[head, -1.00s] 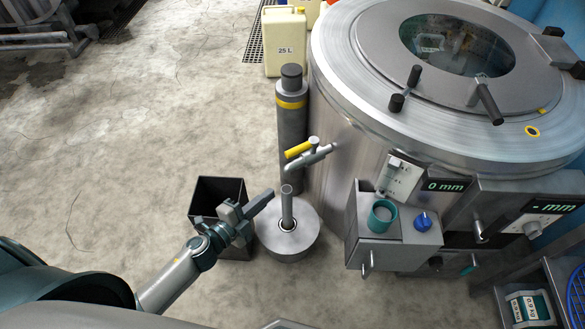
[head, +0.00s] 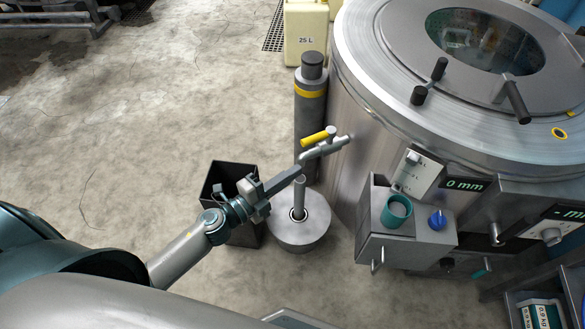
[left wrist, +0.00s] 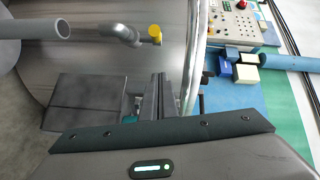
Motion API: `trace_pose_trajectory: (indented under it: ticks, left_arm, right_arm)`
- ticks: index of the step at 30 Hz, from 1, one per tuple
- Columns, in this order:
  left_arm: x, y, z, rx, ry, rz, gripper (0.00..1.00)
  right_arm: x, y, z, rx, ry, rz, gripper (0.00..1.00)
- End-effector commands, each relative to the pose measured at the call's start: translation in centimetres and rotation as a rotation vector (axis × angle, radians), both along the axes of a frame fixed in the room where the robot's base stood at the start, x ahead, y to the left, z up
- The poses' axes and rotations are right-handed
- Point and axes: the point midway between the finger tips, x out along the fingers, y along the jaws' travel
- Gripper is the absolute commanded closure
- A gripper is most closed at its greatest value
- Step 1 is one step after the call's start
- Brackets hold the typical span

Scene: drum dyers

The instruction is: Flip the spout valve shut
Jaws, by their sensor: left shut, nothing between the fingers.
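The spout valve has a yellow lever (head: 318,137) on a short grey spout (head: 328,149) that sticks out from the side of the steel drum (head: 350,120). The lever lies slanted along the top of the spout in the head view. In the left wrist view, the yellow lever (left wrist: 155,34) shows nearly end-on, beside the spout (left wrist: 118,30). My left gripper (head: 298,172) is shut and empty, with its tips close to the spout's outer end. Whether they touch it is unclear. The shut fingers also show in the left wrist view (left wrist: 160,88), below the lever. My right gripper is out of view.
A black bin (head: 232,185) is behind the wrist. A dark post with a yellow band (head: 310,90) and a control box (head: 400,235) flank the spout.

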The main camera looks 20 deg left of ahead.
Motion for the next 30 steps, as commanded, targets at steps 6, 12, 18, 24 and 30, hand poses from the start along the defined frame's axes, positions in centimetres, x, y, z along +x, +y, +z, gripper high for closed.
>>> trace_pose_trajectory:
  ticks: [6, 12, 18, 24, 30]
  left_arm:
    - [2.6, -1.4, 0.1, -0.002, -0.002, 0.002, 1.00]
    - [5.7, -3.2, -0.1, -0.002, -0.001, 0.000, 1.00]
    - [8.4, -3.7, -0.7, 0.001, 0.000, 0.002, 1.00]
    - [9.9, -2.0, -1.1, 0.000, -0.001, 0.001, 1.00]
    - [10.4, -1.5, -1.2, -0.001, 0.000, 0.000, 1.00]
  right_arm:
    - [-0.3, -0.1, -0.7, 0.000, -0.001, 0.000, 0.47]
    - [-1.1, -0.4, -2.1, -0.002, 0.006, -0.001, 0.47]
    - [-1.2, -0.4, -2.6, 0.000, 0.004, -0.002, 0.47]
    - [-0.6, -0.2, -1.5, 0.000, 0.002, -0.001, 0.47]
    - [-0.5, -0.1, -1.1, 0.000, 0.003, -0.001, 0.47]
